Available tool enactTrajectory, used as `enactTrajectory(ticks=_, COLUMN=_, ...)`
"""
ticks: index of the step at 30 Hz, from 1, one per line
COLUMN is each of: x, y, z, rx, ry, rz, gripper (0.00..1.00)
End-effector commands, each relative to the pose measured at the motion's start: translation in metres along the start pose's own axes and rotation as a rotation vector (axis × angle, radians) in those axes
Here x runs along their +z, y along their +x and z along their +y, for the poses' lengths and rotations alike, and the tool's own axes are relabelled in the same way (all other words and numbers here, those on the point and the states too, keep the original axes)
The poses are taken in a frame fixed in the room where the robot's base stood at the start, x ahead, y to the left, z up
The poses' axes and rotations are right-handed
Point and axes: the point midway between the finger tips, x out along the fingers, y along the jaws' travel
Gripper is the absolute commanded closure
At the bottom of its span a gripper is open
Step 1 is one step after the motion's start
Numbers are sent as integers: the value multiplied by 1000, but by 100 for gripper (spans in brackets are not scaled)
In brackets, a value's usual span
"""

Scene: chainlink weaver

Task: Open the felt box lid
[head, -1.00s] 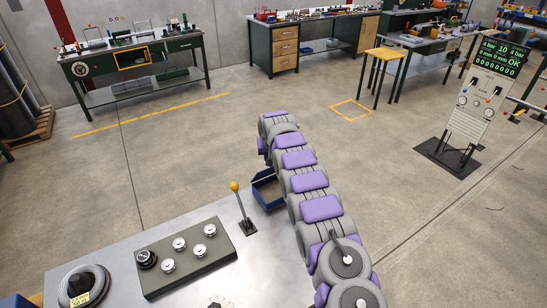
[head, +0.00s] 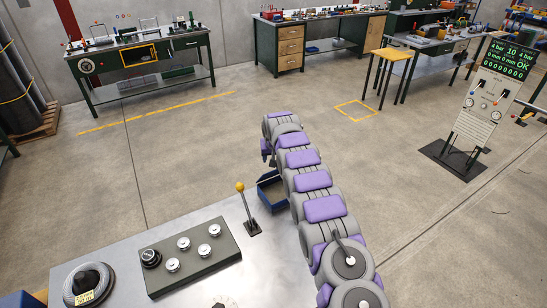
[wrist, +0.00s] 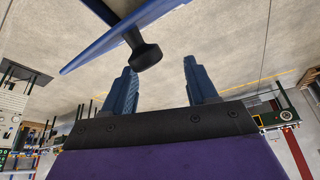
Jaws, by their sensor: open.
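In the wrist view, my gripper (wrist: 161,68) is open, its two blue fingers apart and nothing held between them. A blue panel (wrist: 115,42) with a black knob (wrist: 146,54) shows just past the fingertips. The knob is nearer the left finger; I cannot tell whether they touch. In the head view, a small blue box (head: 270,195) sits at the metal bench's far edge, partly behind my arm. I cannot make out its lid's state there. My gripper is mostly hidden by my arm in the head view.
The metal bench (head: 195,212) carries a lever with a yellow ball (head: 240,187), a panel of knobs (head: 188,258) and a round dial unit (head: 88,284). A display stand (head: 482,120) is at right. Open floor lies beyond the bench.

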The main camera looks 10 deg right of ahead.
Motion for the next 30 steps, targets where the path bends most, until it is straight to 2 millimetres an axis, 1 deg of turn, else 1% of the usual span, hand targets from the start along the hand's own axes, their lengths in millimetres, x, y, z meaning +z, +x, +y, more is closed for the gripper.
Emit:
enactTrajectory(ticks=8, x=0, y=-23, z=2, rx=-1, ry=1, rz=1, gripper=42)
enactTrajectory(ticks=16, x=0, y=-61, z=6, rx=-3, ry=2, rz=0, gripper=42)
enactTrajectory(ticks=30, x=-1, y=-145, z=7, rx=-5, ry=3, rz=2, gripper=42)
